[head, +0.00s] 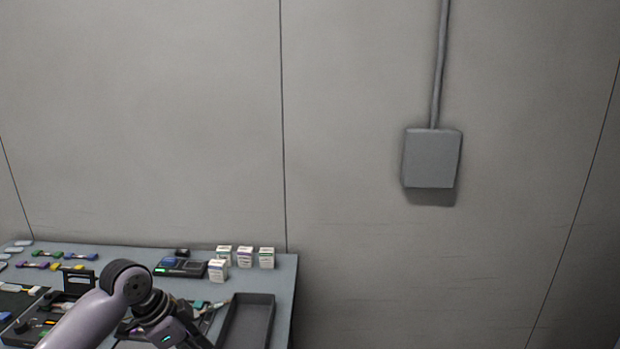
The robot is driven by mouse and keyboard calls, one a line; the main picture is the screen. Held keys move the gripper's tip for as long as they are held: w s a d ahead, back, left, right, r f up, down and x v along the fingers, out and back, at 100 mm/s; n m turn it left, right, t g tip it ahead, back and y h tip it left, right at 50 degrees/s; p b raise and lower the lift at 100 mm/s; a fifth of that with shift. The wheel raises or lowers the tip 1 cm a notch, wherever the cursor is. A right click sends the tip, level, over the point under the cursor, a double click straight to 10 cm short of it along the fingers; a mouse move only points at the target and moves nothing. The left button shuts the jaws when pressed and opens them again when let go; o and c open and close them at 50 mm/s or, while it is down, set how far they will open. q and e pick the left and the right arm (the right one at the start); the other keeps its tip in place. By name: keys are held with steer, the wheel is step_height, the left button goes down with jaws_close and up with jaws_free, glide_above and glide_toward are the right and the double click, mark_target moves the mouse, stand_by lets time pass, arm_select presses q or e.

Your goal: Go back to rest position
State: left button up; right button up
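One arm comes in from the lower left over the table (283,285). I take it for my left arm. Its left gripper (190,335) points down at the bottom edge of the head view, beside a dark empty tray (232,327). The fingertips are small and partly cut off, so I cannot tell if they are open or shut, or if they hold anything. My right gripper is not in view.
Several small white boxes (266,258) and a dark device with a green light (181,267) stand at the back. Colored connectors (81,256) lie at left. A grey wall box (431,159) hangs right. The floor right of the table looks clear.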

arm_select(q)
steer(key=s+d+f+n, duration=0.3)
steer(key=s+d+f, duration=0.5)
steer(key=s+f, duration=0.45)
steer(key=s+a+f+n+t+y, duration=0.1)
steer(key=s+a+n+y, duration=0.2)
steer(key=s, duration=0.5)
steer(key=s+a+f+n+t+y, duration=0.1)
steer(key=s+a+n, duration=0.2)
steer(key=s+n, duration=0.35)
steer(key=s+f+m+g, duration=0.1)
steer(key=s+f, duration=0.1)
steer(key=f, duration=1.2)
steer(key=s+f+m+g, duration=0.1)
steer(key=s+f, duration=0.1)
steer(key=f, duration=1.1)
steer(key=s+a+f+g, duration=0.1)
steer(key=s+a+f, duration=0.2)
steer(key=s+f, duration=1.2)
steer(key=shift+s+a+f, duration=0.15)
steer(key=shift+s+a, duration=0.05)
steer(key=shift+s, duration=0.3)
